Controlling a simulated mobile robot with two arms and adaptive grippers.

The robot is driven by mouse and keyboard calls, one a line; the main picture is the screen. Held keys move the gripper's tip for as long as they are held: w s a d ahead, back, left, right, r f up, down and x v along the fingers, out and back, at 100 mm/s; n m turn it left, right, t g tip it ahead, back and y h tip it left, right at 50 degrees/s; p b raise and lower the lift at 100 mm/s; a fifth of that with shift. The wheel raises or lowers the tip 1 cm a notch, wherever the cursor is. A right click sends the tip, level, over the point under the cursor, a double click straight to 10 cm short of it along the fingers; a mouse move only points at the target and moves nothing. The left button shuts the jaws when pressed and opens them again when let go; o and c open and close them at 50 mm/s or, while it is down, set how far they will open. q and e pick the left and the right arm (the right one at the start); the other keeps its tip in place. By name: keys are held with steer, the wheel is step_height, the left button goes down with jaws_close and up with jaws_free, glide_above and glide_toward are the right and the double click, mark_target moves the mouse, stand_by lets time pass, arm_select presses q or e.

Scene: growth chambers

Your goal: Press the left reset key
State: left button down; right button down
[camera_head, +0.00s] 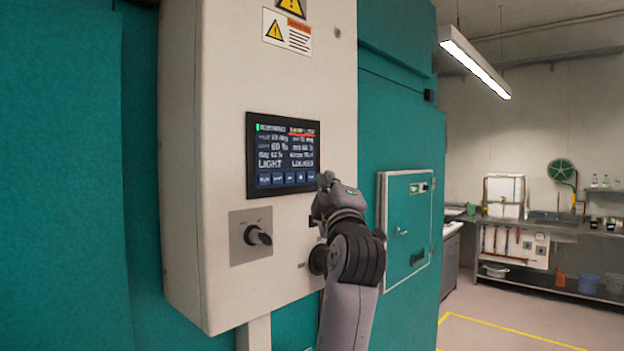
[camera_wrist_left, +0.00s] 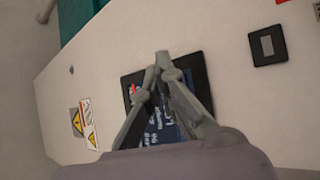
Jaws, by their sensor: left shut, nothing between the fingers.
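The pale control box (camera_head: 225,95) has a dark touch screen (camera_head: 285,158) with a row of small blue keys (camera_head: 286,178) along its bottom edge. Their labels are too small to read, so I cannot tell which key is the left reset key. My left gripper (camera_head: 325,179) is shut and empty at the screen's lower right corner; I cannot tell whether it touches. In the left wrist view my shut fingertips (camera_wrist_left: 161,62) are in front of the screen (camera_wrist_left: 193,87) and hide part of it. My right gripper is not in view.
A rotary switch (camera_head: 258,236) sits on a metal plate below the screen. A small black-framed grey plate (camera_wrist_left: 268,46) is on the box face in the left wrist view. A teal door (camera_head: 408,232) with a handle is at the right. Open floor lies beyond.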

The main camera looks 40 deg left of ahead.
arm_select(q)
steer(key=d+b, duration=0.1)
steer(key=d, duration=0.4)
steer(key=shift+s+b, duration=0.2)
steer(key=shift+b, duration=0.2)
stand_by(0.4)
